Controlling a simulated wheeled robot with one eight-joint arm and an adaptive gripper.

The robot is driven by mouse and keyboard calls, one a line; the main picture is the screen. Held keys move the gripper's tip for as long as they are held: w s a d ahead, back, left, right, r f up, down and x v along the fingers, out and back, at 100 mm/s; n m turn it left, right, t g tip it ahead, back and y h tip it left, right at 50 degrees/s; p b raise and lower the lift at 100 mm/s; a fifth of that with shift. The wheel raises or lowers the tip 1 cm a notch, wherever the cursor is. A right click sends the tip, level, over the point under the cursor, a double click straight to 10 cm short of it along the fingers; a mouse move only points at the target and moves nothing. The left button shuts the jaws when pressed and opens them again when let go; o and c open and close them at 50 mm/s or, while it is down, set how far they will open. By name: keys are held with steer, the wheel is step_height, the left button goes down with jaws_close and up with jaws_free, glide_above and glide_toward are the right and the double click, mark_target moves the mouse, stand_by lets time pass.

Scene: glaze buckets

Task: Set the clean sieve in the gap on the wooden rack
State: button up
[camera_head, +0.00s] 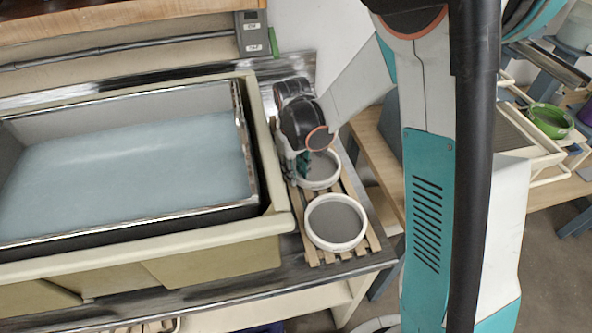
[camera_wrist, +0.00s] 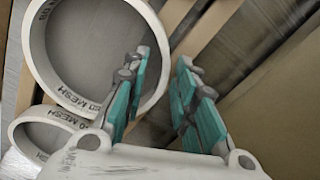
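Two round white sieves with grey mesh sit on the slatted wooden rack (camera_head: 372,238) right of the sink. The near sieve (camera_head: 336,246) is in plain view. The far sieve (camera_head: 322,183) is partly covered by my gripper (camera_head: 304,163), which points down at its left side. In the wrist view, a large sieve (camera_wrist: 95,45) with mesh lettering inside its wall fills the upper left, and a second sieve (camera_wrist: 20,135) shows lower left. My gripper (camera_wrist: 160,75) has its teal fingers apart; the left one overlaps the large sieve's rim, which shows between the fingers. Contact cannot be told.
A cream-rimmed sink (camera_head: 215,240) with bluish liquid stands directly left of the rack. My arm covers much of the right side. Behind it are a wooden table and a shelf with a green bowl (camera_head: 550,121). A grey box (camera_head: 252,35) is on the back wall.

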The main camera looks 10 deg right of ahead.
steer(key=shift+r, duration=0.15)
step_height(320, 180, up, 12)
steer(key=p, duration=0.3)
steer(key=s+d+r+m+t, duration=0.2)
steer(key=s+r, duration=0.3)
steer(key=s, duration=0.4)
steer(key=s+d+r+m+t, duration=0.2)
steer(key=s+d+r+t, duration=0.2)
steer(key=s, duration=0.5)
steer(key=shift+s+d+r+m+t, duration=0.15)
steer(key=shift+s+r+m+t, duration=0.2)
steer(key=shift+r+t, duration=0.5)
steer(key=shift+r, duration=0.1)
